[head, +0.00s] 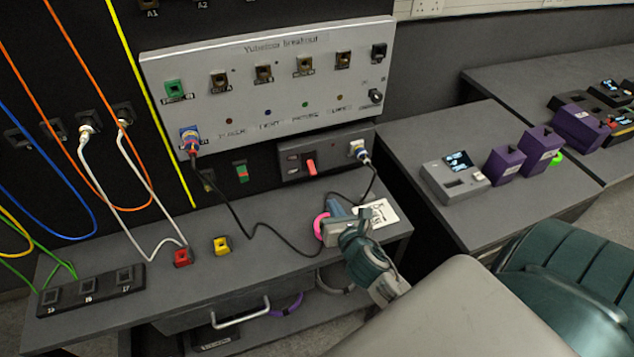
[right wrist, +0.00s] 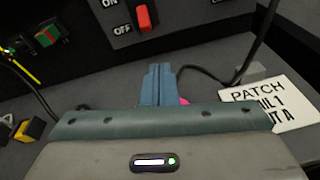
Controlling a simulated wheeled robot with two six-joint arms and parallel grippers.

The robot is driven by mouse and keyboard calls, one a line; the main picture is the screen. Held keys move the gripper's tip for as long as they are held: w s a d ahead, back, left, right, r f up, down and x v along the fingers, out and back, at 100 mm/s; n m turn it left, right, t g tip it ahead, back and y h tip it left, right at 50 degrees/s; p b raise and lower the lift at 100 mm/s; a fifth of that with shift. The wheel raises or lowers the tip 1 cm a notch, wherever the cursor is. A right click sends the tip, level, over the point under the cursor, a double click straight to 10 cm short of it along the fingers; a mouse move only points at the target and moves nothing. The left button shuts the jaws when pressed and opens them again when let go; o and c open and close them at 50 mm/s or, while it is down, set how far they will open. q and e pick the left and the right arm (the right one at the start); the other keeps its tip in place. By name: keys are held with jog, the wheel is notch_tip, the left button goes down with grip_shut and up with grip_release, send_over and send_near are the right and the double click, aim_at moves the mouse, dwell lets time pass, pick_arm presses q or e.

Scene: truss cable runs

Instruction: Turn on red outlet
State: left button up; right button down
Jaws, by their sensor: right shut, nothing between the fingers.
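A red switch (head: 311,167) sits on a grey panel (head: 334,158) low on the back wall. In the right wrist view the red switch (right wrist: 144,18) is at the top, with ON and OFF labels to its left. I cannot tell for sure which way it is set. My right gripper (head: 335,205) is in front of and below the switch, apart from it. Its blue fingers are together in the right wrist view (right wrist: 157,70), with nothing between them. My left gripper is not in view.
A black cable (head: 262,225) runs over the desk to a plug (head: 360,152) right of the switch. A pink ring (head: 319,227) and a PATCH card (right wrist: 258,101) lie near my gripper. A red block (head: 183,257) and yellow block (head: 221,245) stand farther left.

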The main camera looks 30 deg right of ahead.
aim_at(311, 168)
jog(key=shift+w+a+r+n+t+y, duration=0.15)
jog(key=shift+w+n+y, duration=0.1)
jog(key=shift+n, duration=0.4)
jog(key=shift+w+a+n+t+y, duration=0.1)
jog(key=shift+w+n+t+y, duration=0.1)
jog(key=shift+n, duration=0.45)
jog(key=shift+d, duration=0.1)
jog(key=p+x, duration=0.1)
jog(key=x, duration=0.7)
jog(key=shift+w+d+p, duration=0.1)
jog(key=shift+w+p, duration=0.2)
jog(key=shift+w+d+f, duration=0.15)
jog(key=shift+w+f, duration=0.05)
jog(key=shift+w, duration=0.45)
jog(key=shift+d, duration=0.15)
